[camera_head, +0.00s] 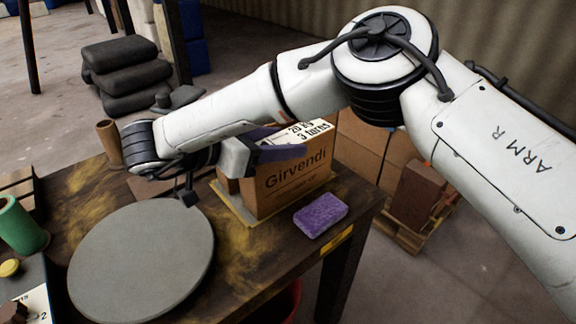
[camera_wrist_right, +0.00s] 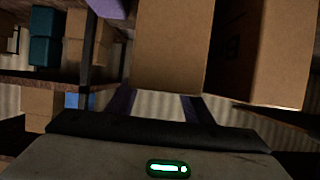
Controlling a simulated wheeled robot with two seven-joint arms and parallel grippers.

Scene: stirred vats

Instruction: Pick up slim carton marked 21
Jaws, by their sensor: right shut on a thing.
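My right gripper (camera_head: 277,145), with dark purple fingers, is at the upper left of a brown carton printed Girvendi (camera_head: 292,182). In the right wrist view two plain brown cartons stand side by side, a left one (camera_wrist_right: 170,45) and a right one (camera_wrist_right: 265,55). The gripper's fingers (camera_wrist_right: 157,106) lie at the near end of the left one, and the gripper is shut on it. In the head view my arm and gripper hide most of what is held. No mark 21 is readable on any carton. My left gripper is not in view.
The dark wooden table (camera_head: 240,270) holds a grey round disc (camera_head: 145,262), a purple sponge (camera_head: 320,214), a green cylinder (camera_head: 20,228) and a brown cylinder (camera_head: 109,143). More cartons (camera_head: 365,150) stand on a pallet behind. Dark sacks (camera_head: 122,75) are stacked on the floor.

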